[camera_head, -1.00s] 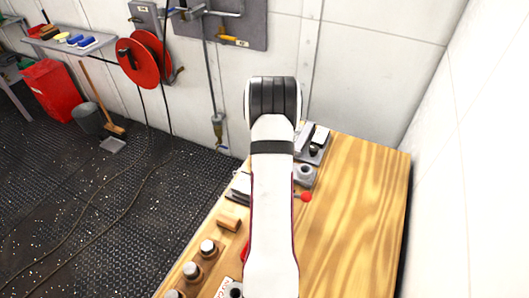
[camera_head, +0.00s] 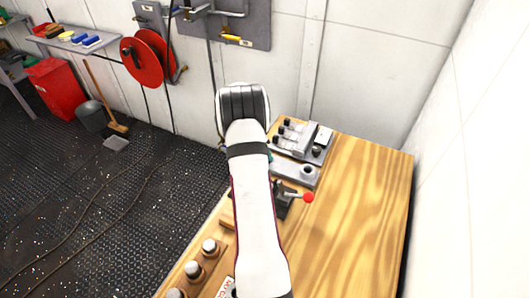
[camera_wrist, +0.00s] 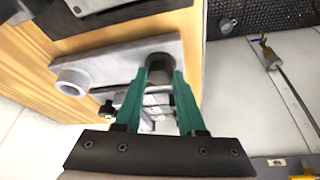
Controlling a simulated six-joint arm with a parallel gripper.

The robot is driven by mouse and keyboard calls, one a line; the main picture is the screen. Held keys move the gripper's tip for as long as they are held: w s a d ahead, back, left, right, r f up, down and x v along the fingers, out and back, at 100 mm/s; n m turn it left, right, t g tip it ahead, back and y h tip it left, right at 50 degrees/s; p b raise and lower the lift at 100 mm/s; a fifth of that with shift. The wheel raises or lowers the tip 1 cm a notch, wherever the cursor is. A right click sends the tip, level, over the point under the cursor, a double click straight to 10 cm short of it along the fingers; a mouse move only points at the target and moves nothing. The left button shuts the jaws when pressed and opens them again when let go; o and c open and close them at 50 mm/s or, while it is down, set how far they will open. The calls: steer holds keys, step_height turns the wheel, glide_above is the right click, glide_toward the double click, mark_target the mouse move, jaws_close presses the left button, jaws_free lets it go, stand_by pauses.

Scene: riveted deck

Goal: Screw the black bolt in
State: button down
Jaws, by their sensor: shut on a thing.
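My gripper (camera_wrist: 158,76), with two teal fingers, is shut on the dark hexagonal head of the black bolt (camera_wrist: 160,66) in the wrist view. The bolt is at one end of a grey metal block (camera_wrist: 112,66), upright as far as I can tell. How deep it sits is hidden. The block's other end has a raised round boss with a hole. In the head view the block (camera_head: 288,172) lies on the wooden bench, and my arm hides its left end, the bolt and most of the gripper.
Behind the block stands a metal fixture (camera_head: 304,139) with black knobs. In front is a dark clamp with a red-balled lever (camera_head: 308,197). Metal-topped pegs (camera_head: 209,246) stand along the bench's left edge. The bench's right side (camera_head: 365,205) is clear, beside a white wall.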

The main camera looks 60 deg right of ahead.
steer(key=m, duration=0.2)
steer(key=m+g+y, duration=0.1)
steer(key=m, duration=0.1)
steer(key=m+g, duration=0.1)
steer(key=m, duration=0.1)
steer(key=shift+w+d+r+m, duration=0.1)
steer(key=shift+w+d+m, duration=0.1)
steer(key=shift+w+m, duration=0.1)
steer(key=m+y, duration=0.1)
steer(key=m, duration=0.1)
steer(key=m+y, duration=0.1)
steer(key=m, duration=0.2)
steer(key=shift+d+g, duration=0.2)
steer(key=shift+g, duration=0.2)
steer(key=shift+m+y, duration=0.3)
steer(key=shift+m, duration=0.1)
steer(key=c, duration=0.5)
jaws_free()
steer(key=r, duration=0.4)
steer(key=shift+s+r, duration=0.35)
steer(key=s+r, duration=0.6)
steer(key=s, duration=0.5)
steer(key=shift+a, duration=0.45)
steer(key=shift+r, duration=0.1)
